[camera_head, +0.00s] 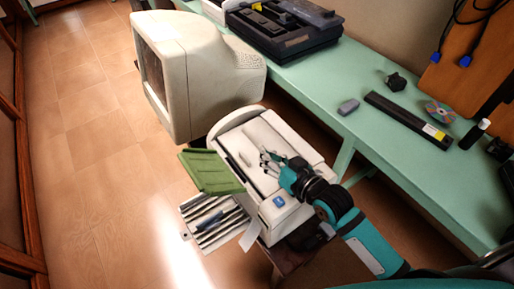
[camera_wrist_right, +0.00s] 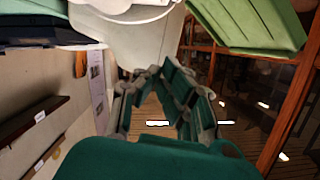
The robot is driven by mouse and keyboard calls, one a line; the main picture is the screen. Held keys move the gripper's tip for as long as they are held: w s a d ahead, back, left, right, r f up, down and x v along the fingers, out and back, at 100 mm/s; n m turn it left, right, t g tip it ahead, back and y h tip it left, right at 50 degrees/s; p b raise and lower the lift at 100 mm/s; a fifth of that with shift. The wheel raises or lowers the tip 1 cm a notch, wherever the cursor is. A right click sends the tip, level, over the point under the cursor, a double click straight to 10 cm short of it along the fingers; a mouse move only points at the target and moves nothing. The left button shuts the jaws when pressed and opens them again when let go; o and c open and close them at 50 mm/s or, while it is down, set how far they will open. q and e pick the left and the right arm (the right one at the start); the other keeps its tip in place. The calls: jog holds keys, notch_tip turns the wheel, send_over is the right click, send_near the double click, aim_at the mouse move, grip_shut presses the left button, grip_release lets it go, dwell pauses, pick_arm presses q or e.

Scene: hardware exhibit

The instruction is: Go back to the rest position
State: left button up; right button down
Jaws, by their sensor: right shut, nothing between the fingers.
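My right gripper (camera_head: 268,162) is at the end of a teal arm that comes in from the lower right. It is shut and empty, over the top of a white printer-like device (camera_head: 222,126). I cannot tell whether its fingertips touch the device. In the right wrist view, the gripper's grey and teal fingers (camera_wrist_right: 165,76) stand with nothing held between them, and the white device (camera_wrist_right: 122,40) is behind them. My left gripper does not show in either view.
A green panel (camera_head: 210,172) and a slotted tray with pens (camera_head: 192,206) adjoin the device's left side. A beige monitor (camera_head: 180,75) stands behind it. The green bench (camera_head: 382,150) on the right bears a long black bar (camera_head: 408,118), a disc and small items. Floor at left is clear.

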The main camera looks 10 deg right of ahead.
jog(key=s+f+g+h, duration=0.1)
jog(key=s+f, duration=0.1)
jog(key=s, duration=0.1)
jog(key=s+d+f+g+h, duration=0.1)
jog(key=s+g, duration=0.1)
jog(key=s, duration=0.1)
jog(key=s+d+f+g+h, duration=0.1)
jog(key=s+f, duration=0.1)
jog(key=s, duration=0.2)
jog(key=shift+d+f, duration=0.15)
jog(key=shift+f, duration=0.15)
jog(key=s+d+f+g+h, duration=0.2)
jog(key=s+g, duration=0.1)
jog(key=s, duration=0.3)
jog(key=s+d+f+g+h, duration=0.1)
jog(key=s+d+g, duration=0.2)
jog(key=s, duration=0.4)
notch_tip(320, 180, down, 26)
jog(key=s+g, duration=0.1)
jog(key=s, duration=0.1)
jog(key=s+d+f+g, duration=0.1)
jog(key=s+d+f, duration=0.1)
jog(key=s+f, duration=1.4)
jog(key=shift+d+f+g+h, duration=0.2)
jog(key=shift+d+g+h, duration=0.1)
jog(key=shift+d, duration=0.1)
jog(key=shift+s, duration=0.1)
